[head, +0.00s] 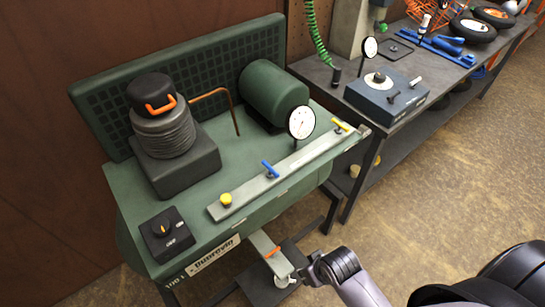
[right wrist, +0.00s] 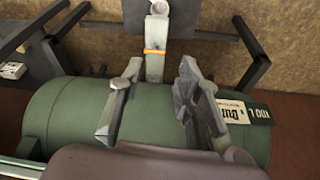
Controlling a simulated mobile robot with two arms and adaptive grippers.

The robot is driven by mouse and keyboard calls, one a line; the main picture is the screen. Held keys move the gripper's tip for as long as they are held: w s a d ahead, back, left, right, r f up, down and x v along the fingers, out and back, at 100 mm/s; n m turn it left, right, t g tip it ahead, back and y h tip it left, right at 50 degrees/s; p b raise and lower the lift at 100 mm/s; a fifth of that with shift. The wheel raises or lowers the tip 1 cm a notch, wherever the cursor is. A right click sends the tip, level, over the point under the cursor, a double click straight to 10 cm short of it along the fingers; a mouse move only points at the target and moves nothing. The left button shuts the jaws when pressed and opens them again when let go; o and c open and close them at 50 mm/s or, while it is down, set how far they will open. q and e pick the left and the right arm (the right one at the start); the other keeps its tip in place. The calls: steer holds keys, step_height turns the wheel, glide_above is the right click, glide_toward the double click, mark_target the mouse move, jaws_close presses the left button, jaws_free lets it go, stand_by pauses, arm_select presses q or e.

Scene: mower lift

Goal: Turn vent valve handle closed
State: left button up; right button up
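A green compressor bench carries a grey strip (head: 285,172) with a blue handle (head: 270,168), a yellow handle (head: 340,126) and a round yellow knob (head: 226,199). The pictures do not mark which one is the vent valve handle. My right gripper (head: 306,270) is low in front of the bench, below the strip and beside a grey pedal (head: 264,243) with an orange band. In the right wrist view my right gripper (right wrist: 158,72) is open, with nothing between its fingers, over the green tank (right wrist: 65,115). The pedal (right wrist: 156,55) lies beyond the fingertips. My left gripper is out of view.
A round gauge (head: 301,121) stands behind the strip. A dark workbench (head: 330,76) with tools adjoins at right. The floor (head: 440,170) in front is clear.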

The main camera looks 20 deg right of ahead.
steer(key=w+a+r+p, duration=0.2)
steer(key=w+r, duration=0.2)
steer(key=r, duration=0.7)
step_height(320, 180, up, 18)
steer(key=n+y+p, duration=0.1)
steer(key=y+p, duration=0.1)
steer(key=y, duration=0.1)
glide_above(272, 168)
steer(key=s+d, duration=0.5)
steer(key=p+x, duration=0.2)
steer(key=x, duration=1.5)
steer(key=shift+w+d+f, duration=0.15)
steer(key=shift+f, duration=0.1)
steer(key=shift+c, duration=0.2)
jaws_close()
